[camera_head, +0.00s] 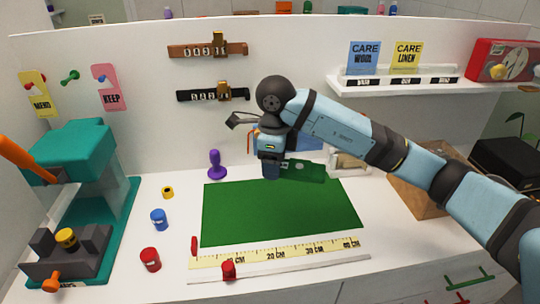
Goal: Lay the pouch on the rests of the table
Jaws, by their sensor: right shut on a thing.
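My right arm reaches in from the right, and its gripper (271,170) points down at the back edge of the green mat (270,212). It is shut on what looks like the pouch, a flat dark green piece (308,172) with a small pale mark. The gripper hides the pouch's left end. I cannot tell whether the pouch touches the mat. I cannot make out the rests clearly. My left gripper is not in view.
A yellow ruler (280,252) with red pieces lies in front of the mat. A purple stamp (215,165), blue pot (159,219) and red pot (150,259) stand left of it. A teal press (80,150) fills the left; a cardboard box (415,190) stands right.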

